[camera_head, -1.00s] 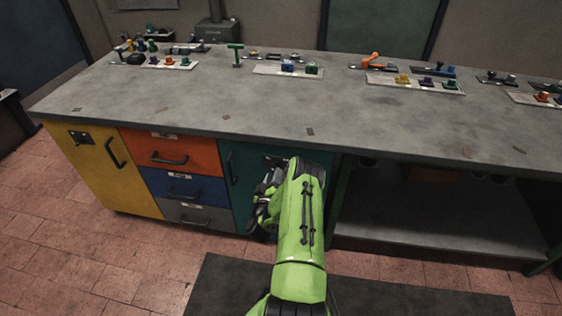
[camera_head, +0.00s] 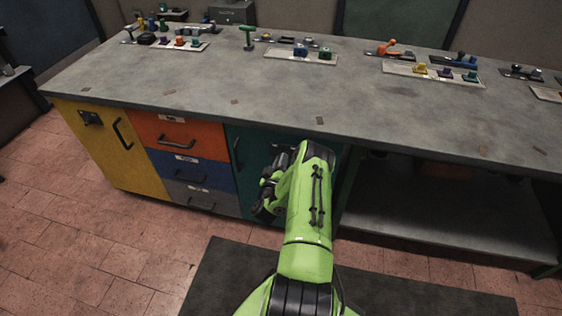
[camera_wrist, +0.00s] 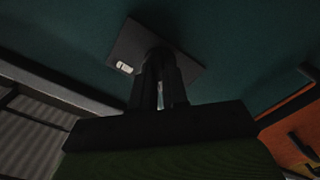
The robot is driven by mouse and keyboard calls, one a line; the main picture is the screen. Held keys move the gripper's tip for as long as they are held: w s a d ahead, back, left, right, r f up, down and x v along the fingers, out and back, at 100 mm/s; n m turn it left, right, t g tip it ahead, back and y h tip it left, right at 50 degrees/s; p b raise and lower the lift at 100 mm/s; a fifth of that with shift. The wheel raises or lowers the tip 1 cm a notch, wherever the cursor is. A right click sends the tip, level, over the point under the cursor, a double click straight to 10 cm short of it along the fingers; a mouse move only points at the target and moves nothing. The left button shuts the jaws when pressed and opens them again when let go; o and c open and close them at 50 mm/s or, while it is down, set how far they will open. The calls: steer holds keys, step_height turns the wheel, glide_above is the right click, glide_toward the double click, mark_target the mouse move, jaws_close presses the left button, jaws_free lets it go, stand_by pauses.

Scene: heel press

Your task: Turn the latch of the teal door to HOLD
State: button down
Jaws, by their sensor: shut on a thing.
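The teal door (camera_head: 243,177) is under the workbench, between the drawers and the open shelf, with a dark handle (camera_head: 237,153) on its left edge. It fills much of the wrist view (camera_wrist: 70,40). A dark latch plate (camera_wrist: 122,44) on the door shows there, with a small pale label (camera_wrist: 124,68). My gripper (camera_wrist: 161,72) is shut on the latch knob at the plate, and its fingers hide most of the knob. The latch's direction and the label's wording cannot be read. In the head view my green arm hides the latch.
A yellow door (camera_head: 100,150) and orange (camera_head: 178,138), blue and grey drawers are left of the teal door. The open shelf (camera_head: 440,205) is to the right. The benchtop (camera_head: 200,85) carries several small fixtures toward the back.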

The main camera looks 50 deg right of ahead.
steer(key=shift+s+m+p, duration=0.1)
steer(key=shift+m+p, duration=1.15)
steer(key=shift+m, duration=7.75)
steer(key=c, duration=1.1)
jaws_free()
steer(key=shift+c, duration=0.2)
